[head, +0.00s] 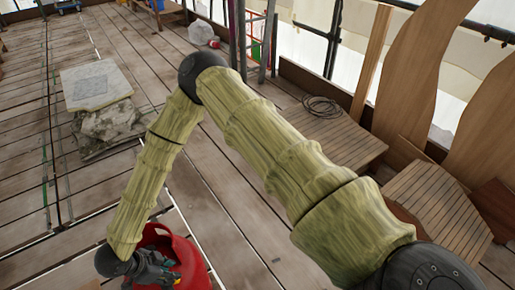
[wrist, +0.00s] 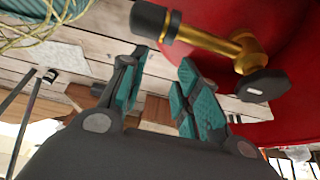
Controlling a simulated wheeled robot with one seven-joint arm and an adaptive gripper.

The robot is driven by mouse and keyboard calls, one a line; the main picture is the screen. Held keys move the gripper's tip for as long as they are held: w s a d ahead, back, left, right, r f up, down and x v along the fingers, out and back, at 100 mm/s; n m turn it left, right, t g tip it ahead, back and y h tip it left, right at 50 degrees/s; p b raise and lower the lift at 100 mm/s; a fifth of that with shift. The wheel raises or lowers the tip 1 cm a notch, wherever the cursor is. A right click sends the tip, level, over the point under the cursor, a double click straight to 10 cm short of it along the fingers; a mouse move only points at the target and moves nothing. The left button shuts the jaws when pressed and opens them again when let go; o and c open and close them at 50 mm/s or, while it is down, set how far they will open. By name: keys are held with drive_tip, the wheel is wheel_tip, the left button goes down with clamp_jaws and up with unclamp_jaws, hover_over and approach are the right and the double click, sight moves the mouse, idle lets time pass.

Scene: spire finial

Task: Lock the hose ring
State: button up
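A red rounded vessel (head: 185,255) stands at the bottom of the head view, partly hidden by my arm. It fills the upper right of the wrist view (wrist: 285,25). A brass fitting (wrist: 205,38) sticks out from it, with a black cylindrical end (wrist: 150,20) at left and a dark flat knob (wrist: 264,86) below. I cannot tell which part is the hose ring. My gripper (wrist: 163,88) is open and empty, its teal-padded fingers apart and below the fitting in the wrist view. In the head view my gripper (head: 157,272) is beside the red vessel.
Teal and yellow rope or hose (wrist: 45,18) lies at the wrist view's upper left. In the head view, a stone slab on a rock (head: 95,85) stands at left, a dark coil (head: 322,107) lies on slatted boards, and wooden panels (head: 425,70) lean at right. Plank floor between is mostly clear.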

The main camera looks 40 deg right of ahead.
drive_tip(key=v, duration=0.9)
drive_tip(key=s+d+f+n+t+y+p, duration=0.1)
drive_tip(key=s+d+f+n+p, duration=0.15)
drive_tip(key=d+f+n, duration=0.35)
drive_tip(key=s+d+f+n+t+y+p, duration=0.1)
drive_tip(key=s+d+f+n+t+p, duration=0.15)
drive_tip(key=d, duration=0.55)
drive_tip(key=s+d+r+n+g+y+p, duration=0.1)
drive_tip(key=s+d+n+g+y+p, duration=0.1)
drive_tip(key=s+d+n, duration=0.7)
drive_tip(key=shift+s+d+r+g+y+p, duration=0.15)
drive_tip(key=shift+s+d+g+y+p, duration=0.35)
drive_tip(key=shift+s+d, duration=2.05)
drive_tip(key=shift+s+a+g, duration=0.25)
drive_tip(key=shift+s+a, duration=0.15)
drive_tip(key=shift+s, duration=0.1)
drive_tip(key=shift+s+d+r, duration=0.1)
drive_tip(key=shift+s, duration=0.05)
